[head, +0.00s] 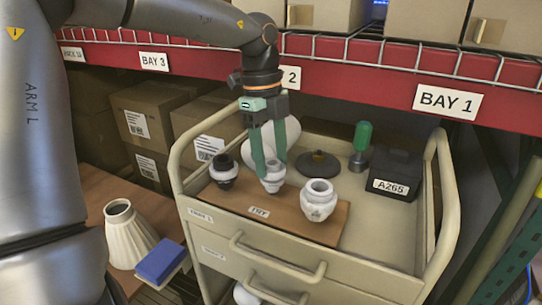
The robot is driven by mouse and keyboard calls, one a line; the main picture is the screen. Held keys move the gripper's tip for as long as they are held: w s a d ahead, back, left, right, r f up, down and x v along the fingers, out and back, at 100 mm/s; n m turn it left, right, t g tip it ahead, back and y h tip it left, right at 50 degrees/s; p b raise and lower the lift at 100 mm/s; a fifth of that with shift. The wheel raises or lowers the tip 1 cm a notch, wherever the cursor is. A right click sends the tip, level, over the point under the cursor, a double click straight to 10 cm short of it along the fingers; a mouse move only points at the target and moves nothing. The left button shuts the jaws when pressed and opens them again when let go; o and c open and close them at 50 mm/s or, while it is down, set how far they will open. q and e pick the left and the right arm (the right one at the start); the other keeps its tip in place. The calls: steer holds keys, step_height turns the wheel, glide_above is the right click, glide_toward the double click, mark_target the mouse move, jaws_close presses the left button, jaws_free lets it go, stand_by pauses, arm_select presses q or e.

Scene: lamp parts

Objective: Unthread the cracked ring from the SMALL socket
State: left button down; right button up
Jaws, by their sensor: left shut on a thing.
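A small white socket (272,186) stands on the brown board marked TRY (233,202) on top of the cart, between two other sockets. My left gripper (269,173) reaches down from above. Its green fingers are shut around the upper part of this small socket. The fingers partly hide that part, so I cannot tell the ring from the socket body or see a crack. A larger white socket (319,202) stands to the right. A black-topped white socket (224,173) stands to the left. My right gripper is not in view.
The cream cart (386,235) has raised side rails. Behind the board are a dark round disc (319,164), a green-handled tool (361,146) and a black box marked A265 (397,174). A red shelf beam (365,92) crosses above. A pleated shade (130,236) and blue block (160,261) sit left.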

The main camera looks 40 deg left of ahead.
arm_select(q)
steer(key=shift+r+p, duration=0.7)
steer(key=shift+r, duration=0.15)
steer(key=shift+r+p, duration=1.4)
steer(key=shift+r, duration=0.2)
step_height(320, 180, up, 4)
steer(key=p, duration=0.3)
